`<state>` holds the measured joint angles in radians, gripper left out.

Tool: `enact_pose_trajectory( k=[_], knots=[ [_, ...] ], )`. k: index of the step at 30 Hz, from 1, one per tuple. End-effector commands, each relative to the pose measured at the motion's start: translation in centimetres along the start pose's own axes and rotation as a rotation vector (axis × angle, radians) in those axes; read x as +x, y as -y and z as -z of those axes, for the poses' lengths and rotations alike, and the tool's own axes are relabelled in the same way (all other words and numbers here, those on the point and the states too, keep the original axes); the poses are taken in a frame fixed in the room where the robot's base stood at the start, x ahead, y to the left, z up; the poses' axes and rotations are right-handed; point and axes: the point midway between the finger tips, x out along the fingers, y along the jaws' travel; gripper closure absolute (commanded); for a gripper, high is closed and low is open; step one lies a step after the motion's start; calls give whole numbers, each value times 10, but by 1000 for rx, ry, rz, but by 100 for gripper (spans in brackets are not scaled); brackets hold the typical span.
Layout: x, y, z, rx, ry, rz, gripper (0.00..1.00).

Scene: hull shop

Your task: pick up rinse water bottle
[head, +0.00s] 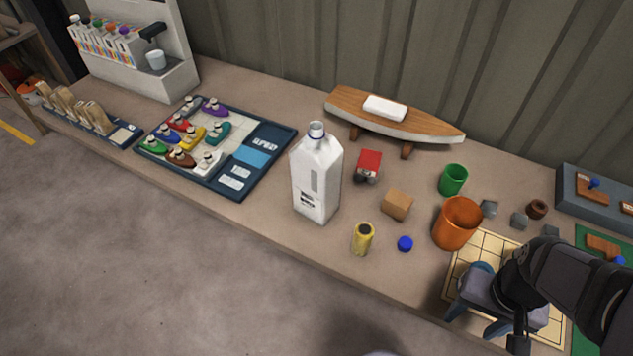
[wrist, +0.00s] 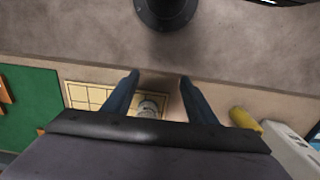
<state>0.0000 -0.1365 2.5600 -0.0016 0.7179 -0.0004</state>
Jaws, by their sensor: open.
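The rinse water bottle (head: 317,180) is a tall white jug with a printed front and a narrow neck. It stands upright near the middle of the bench in the head view. A white shape at the lower right of the wrist view (wrist: 288,150) looks like the same bottle, partly cut off. My gripper (head: 475,319) is at the bench's front edge, well to the right of the bottle, above the gridded mat. Its two blue fingers (wrist: 160,76) are apart in the wrist view, and it is not touching the bottle.
A yellow can (head: 362,239), a blue cap (head: 405,244), a cardboard box (head: 397,204) and an orange cup (head: 457,223) stand between gripper and bottle. A red-topped item (head: 368,166) is right of the bottle. A boat tray (head: 262,172) lies left. Bare bench lies in front of the bottle.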

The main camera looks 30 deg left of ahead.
Motion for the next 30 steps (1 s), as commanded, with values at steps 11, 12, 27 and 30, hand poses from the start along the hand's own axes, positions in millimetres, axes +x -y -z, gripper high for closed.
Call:
enact_pose_trajectory(
  k=[11, 12, 27, 30],
  knots=[
    [0, 0, 0, 0, 0, 0, 0],
    [0, 0, 0, 0, 0, 0, 0],
    [-42, 158, 181, -175, -530, 210, 0],
    [-68, 219, 228, -195, -722, 258, 0]
  ],
)
